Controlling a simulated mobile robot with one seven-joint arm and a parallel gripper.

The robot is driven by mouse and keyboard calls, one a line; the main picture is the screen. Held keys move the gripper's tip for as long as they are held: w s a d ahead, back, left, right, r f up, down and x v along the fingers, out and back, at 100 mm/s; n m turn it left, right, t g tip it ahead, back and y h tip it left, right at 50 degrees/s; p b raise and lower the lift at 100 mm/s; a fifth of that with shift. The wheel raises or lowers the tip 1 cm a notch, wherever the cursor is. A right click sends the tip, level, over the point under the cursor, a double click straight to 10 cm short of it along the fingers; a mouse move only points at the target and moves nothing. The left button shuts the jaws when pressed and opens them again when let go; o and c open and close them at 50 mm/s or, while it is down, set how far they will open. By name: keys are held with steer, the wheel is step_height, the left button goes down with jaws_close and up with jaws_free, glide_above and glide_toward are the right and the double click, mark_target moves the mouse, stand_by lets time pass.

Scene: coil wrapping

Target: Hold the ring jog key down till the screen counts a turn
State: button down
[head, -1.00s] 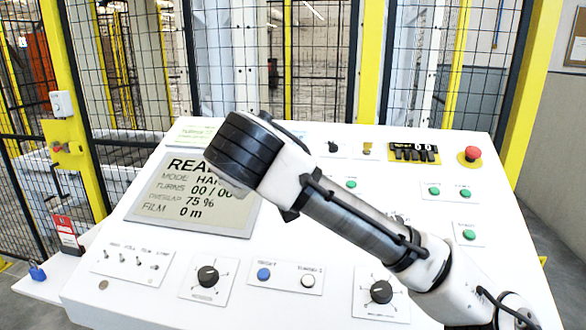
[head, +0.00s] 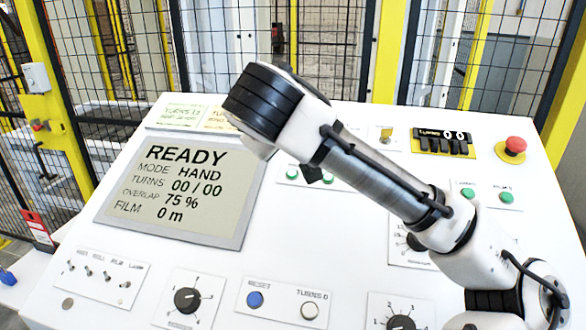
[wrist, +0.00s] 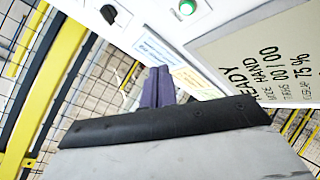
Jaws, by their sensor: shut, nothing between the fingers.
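The screen (head: 181,191) reads READY, MODE HAND, TURNS 00 / 00, OVERLAP 75 %, FILM 0 m in the head view; its edge also shows in the wrist view (wrist: 270,60). Green keys sit in a middle group (head: 292,174) and a right group (head: 506,197). Their labels are too small to tell which one is ring jog. In the wrist view my gripper (wrist: 158,88) is shut and empty, over the panel's far edge near the paper notes. In the head view its fingers are hidden behind my wrist, and my arm covers part of the panel.
Black knobs (head: 187,300), a blue reset key (head: 255,299) and toggle switches (head: 88,271) line the front. Mesh fencing with yellow posts stands behind the panel.

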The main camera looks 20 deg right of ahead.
mark_target(292, 174)
steer(key=shift+s, duration=0.1)
steer(key=w+f+b, duration=0.1)
steer(key=f, duration=0.1)
steer(key=d+f+b, duration=0.1)
steer(key=f+b, duration=0.1)
steer(key=w+f+b, duration=0.1)
steer(key=f, duration=0.2)
steer(key=shift+w+d+b, duration=0.3)
steer(key=shift+b, duration=0.1)
steer(key=shift+w+d+f+b, duration=0.15)
steer(key=shift+w+f+b, duration=0.15)
steer(key=shift+f, duration=0.2)
stand_by(1.5)
